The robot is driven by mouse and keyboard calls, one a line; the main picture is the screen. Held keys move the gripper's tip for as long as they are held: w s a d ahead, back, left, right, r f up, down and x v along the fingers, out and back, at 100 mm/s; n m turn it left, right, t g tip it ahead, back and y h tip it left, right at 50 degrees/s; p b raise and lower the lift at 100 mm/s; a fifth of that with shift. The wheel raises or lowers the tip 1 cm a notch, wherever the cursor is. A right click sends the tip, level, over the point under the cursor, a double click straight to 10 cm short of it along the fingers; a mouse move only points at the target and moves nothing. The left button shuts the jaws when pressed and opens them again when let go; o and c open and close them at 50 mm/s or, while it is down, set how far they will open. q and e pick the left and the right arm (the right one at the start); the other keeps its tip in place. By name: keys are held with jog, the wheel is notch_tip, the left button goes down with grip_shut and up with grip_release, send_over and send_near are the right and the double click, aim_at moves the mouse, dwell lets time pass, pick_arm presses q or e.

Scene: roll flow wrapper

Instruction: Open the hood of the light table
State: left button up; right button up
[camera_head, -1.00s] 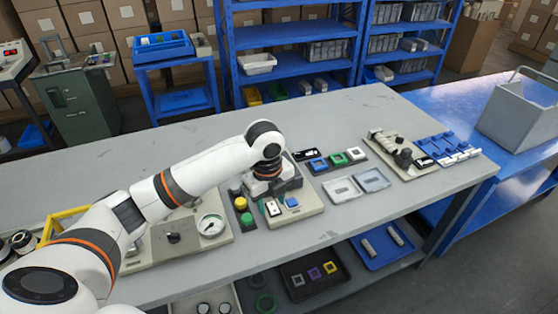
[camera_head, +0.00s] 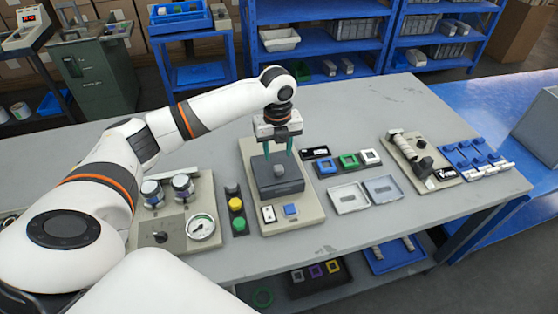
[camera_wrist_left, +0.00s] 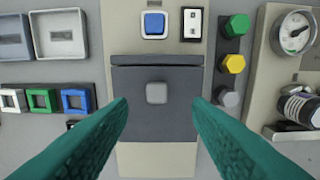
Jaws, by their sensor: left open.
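The light table (camera_head: 293,219) is a beige base on the workbench with a dark grey hood (camera_head: 291,187) that lies shut on it. The hood has a light grey knob (camera_head: 279,170) on top. In the left wrist view the hood (camera_wrist_left: 180,120) is in the middle, with the knob (camera_wrist_left: 156,93) at its centre. My left gripper (camera_head: 277,154) is above the hood, pointing down. Its teal fingers are open and empty, and in the left wrist view (camera_wrist_left: 159,103) they stand either side of the knob, apart from it. My right gripper is not in view.
A blue button (camera_head: 290,210) and a white switch (camera_head: 268,214) sit on the base's front. Left are a button strip (camera_head: 237,211) and a gauge panel (camera_head: 201,227). Right are small coloured frames (camera_head: 348,161) and clear trays (camera_head: 348,198). The bench's back is clear.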

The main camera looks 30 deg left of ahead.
aim_at(279, 167)
pick_arm(q)
jog(key=f, duration=0.3)
jog(key=shift+w+f, duration=0.25)
jog(key=shift+f, duration=0.05)
notch_tip(279, 167, down, 2)
jog(key=shift+f+p, duration=0.15)
jog(key=shift+p, duration=0.2)
jog(key=shift+f, duration=0.1)
jog(key=shift+c, duration=0.5)
grip_shut()
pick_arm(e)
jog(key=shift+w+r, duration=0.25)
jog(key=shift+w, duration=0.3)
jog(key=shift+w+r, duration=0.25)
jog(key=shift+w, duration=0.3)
